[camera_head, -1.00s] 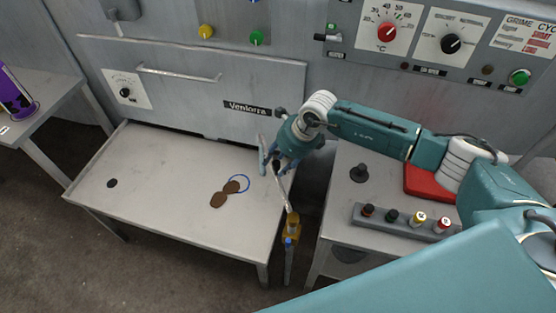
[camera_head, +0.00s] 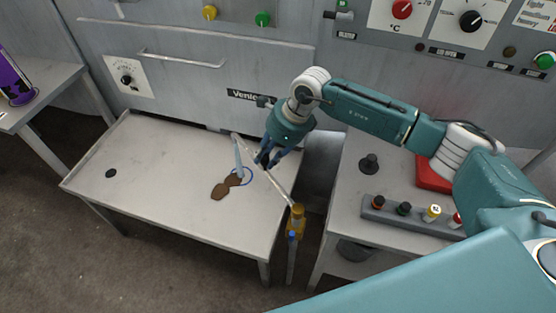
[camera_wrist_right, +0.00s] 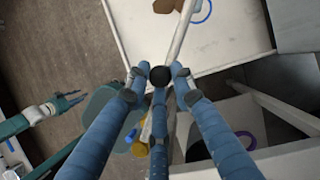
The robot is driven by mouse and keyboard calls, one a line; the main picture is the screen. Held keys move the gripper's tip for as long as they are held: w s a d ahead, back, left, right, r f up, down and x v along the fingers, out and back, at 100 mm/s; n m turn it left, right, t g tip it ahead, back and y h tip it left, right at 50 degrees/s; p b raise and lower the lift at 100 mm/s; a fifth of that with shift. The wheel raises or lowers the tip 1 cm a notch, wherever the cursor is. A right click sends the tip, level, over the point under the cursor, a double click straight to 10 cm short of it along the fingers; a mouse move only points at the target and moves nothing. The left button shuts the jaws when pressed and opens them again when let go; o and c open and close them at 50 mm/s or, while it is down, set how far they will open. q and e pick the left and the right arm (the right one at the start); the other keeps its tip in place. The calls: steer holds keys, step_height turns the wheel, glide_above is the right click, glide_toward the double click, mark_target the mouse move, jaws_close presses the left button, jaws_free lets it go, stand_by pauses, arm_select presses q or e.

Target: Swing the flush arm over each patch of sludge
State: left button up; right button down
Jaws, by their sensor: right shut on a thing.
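The flush arm (camera_head: 276,186) is a thin pale bar on a yellow post (camera_head: 297,217) at the table's right front corner. It slants up-left over the table. A pale bluish strip (camera_head: 239,155) at its far end overlaps the right brown sludge patch and the blue ring (camera_head: 250,181) in the head view. Two brown sludge patches (camera_head: 220,191) lie touching. My right gripper (camera_head: 265,163) is shut on the flush arm's black knob (camera_wrist_right: 160,75), clear between the fingers in the wrist view. My left gripper (camera_wrist_right: 74,101) shows only there, empty, its fingers apart.
The metal table (camera_head: 150,205) has a small dark round spot (camera_head: 111,173) at left and is otherwise clear. A right-hand bench holds a black knob (camera_head: 369,164), a red block (camera_head: 433,174) and a rack of capped bottles (camera_head: 404,215). A machine panel (camera_head: 200,75) stands behind.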

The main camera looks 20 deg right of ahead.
steer(key=shift+w+a+r+n+b, duration=0.1)
steer(key=shift+a+r+n+b, duration=0.15)
steer(key=shift+a+n+b, duration=0.4)
steer(key=shift+a+r+p, duration=0.15)
steer(key=shift+a+p, duration=0.1)
steer(key=shift+p, duration=0.05)
steer(key=c, duration=1.6)
jaws_free()
steer(key=shift+o, duration=0.3)
steer(key=shift+s+d, duration=0.15)
steer(key=shift+s, duration=0.05)
steer(key=v, duration=1.1)
steer(key=shift+w+r, duration=0.2)
steer(key=shift+r, duration=0.1)
steer(key=shift+d, duration=0.1)
